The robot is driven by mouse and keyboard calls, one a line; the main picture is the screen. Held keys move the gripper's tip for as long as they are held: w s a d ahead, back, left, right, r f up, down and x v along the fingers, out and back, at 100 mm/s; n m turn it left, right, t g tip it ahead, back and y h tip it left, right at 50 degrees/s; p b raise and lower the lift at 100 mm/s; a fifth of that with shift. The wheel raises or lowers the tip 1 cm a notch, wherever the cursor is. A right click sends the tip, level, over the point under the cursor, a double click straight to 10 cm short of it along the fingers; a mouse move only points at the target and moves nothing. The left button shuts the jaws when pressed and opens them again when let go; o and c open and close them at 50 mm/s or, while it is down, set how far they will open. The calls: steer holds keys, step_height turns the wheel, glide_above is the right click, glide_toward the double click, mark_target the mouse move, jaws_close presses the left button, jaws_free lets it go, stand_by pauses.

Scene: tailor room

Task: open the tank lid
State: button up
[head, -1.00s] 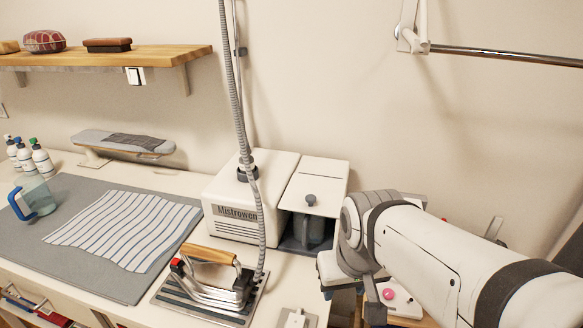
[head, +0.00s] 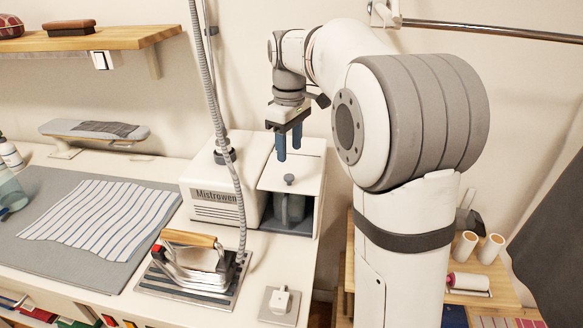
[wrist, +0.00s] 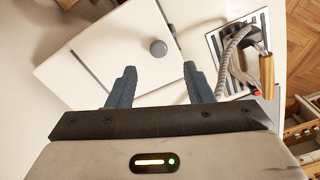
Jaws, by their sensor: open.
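The steam tank is a white box (head: 222,183) marked "Mistrowen" with a white lid (head: 301,170) on its right part. The lid lies flat and closed, with a small grey round knob (head: 289,180) on top. In the wrist view the knob (wrist: 158,48) shows beyond my fingertips, between their lines. My gripper (head: 289,157) points down above the back part of the lid, apart from the knob. Its two blue-grey fingers are open and empty, as the wrist view also shows (wrist: 158,72). A dark open bay below the lid's front holds a grey translucent container (head: 291,208).
An iron (head: 193,258) rests on a striped plate in front of the tank. A grey hose (head: 212,90) rises in front of the white box. A small switch box (head: 280,301) is at the table's front right. A shelf (head: 90,40) hangs at upper left.

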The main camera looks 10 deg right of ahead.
mark_target(289, 177)
step_height(289, 177, down, 8)
steer(key=shift+r, duration=0.2)
steer(key=shift+c, duration=0.4)
jaws_close()
